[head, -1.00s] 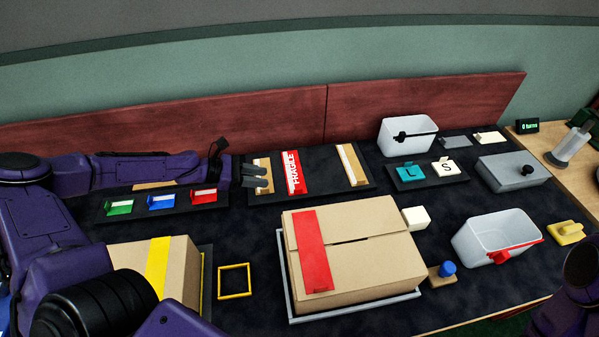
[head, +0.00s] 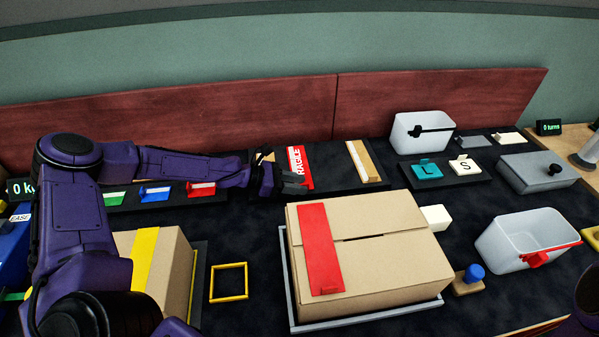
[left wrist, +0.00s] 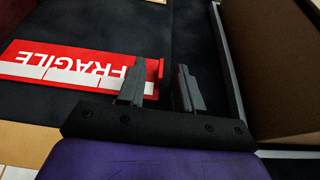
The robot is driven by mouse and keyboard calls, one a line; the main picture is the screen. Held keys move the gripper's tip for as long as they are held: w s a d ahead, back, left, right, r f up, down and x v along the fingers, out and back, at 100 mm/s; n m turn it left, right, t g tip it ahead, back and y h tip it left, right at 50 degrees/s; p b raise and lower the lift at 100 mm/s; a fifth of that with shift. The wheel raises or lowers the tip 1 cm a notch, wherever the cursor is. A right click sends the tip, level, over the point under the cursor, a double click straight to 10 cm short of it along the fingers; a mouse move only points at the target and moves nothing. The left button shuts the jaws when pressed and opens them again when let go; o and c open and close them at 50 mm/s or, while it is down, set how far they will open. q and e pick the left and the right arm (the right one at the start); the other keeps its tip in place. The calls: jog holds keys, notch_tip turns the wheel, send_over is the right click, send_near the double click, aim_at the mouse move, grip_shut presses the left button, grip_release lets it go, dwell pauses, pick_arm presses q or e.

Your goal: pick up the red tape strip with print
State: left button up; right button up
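The red tape strip with white FRAGILE print (head: 299,160) lies on the dark tray at the back. In the left wrist view the strip (left wrist: 60,64) lies left of the fingers, its upturned red end close to the gap between them. My left gripper (head: 294,180) is at the strip's near end. In the left wrist view my left gripper (left wrist: 161,64) is open; one finger covers part of the strip, and I cannot tell whether it touches. My right gripper is out of view.
A large carton (head: 390,255) with a plain red strip (head: 320,248) stands just in front of the left gripper. Green, blue and red pieces (head: 155,194) sit to the left. A yellow frame (head: 229,282) lies nearer.

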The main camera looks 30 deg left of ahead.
pick_arm(q)
jog(key=shift+w+d, duration=0.15)
grip_shut()
